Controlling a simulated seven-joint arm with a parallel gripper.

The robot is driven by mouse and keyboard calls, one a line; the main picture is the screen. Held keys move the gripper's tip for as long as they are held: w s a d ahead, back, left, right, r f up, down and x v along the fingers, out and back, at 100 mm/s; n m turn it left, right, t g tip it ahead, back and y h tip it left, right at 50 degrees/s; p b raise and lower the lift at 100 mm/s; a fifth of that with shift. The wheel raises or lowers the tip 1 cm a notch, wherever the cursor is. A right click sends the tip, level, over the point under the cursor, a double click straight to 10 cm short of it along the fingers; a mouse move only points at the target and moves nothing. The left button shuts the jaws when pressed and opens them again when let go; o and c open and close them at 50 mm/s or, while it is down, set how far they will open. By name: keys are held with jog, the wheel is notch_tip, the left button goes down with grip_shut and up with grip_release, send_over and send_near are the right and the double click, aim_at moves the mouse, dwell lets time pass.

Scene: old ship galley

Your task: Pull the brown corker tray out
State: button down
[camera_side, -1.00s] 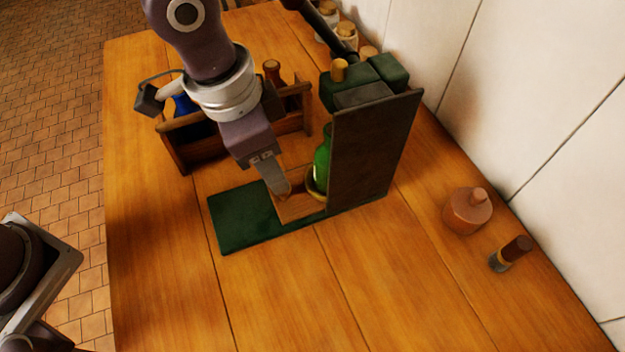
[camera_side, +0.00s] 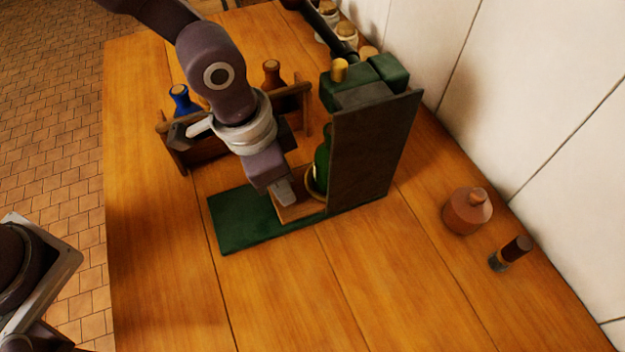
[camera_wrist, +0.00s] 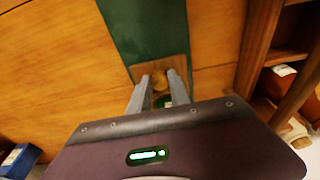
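The corker (camera_side: 372,145) stands on the table with a dark upright panel and a flat green base (camera_side: 240,225). The brown tray (camera_side: 302,211) sits on that base at the foot of the panel. In the wrist view the tray (camera_wrist: 146,70) shows as a brown strip against the green base. A green bottle (camera_side: 321,170) stands upright at the tray, partly hidden by the panel. My gripper (camera_side: 287,199) is low over the tray. In the wrist view its fingers (camera_wrist: 160,84) are apart, with a small round tan part between their tips. I cannot tell whether they touch it.
A wooden carrier (camera_side: 178,155) with a blue bottle (camera_side: 181,100) and a brown bottle (camera_side: 272,73) stands left of the corker, behind my gripper. A round clay jar (camera_side: 467,211) and a small dark-capped item (camera_side: 511,253) lie to the right. The front table is clear.

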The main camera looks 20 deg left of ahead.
jog(key=shift+s+a, duration=3.85)
jog(key=shift+a, duration=0.05)
jog(key=c, duration=1.2)
grip_release()
jog(key=shift+o, duration=0.2)
jog(key=shift+r, duration=0.1)
notch_tip(320, 180, up, 7)
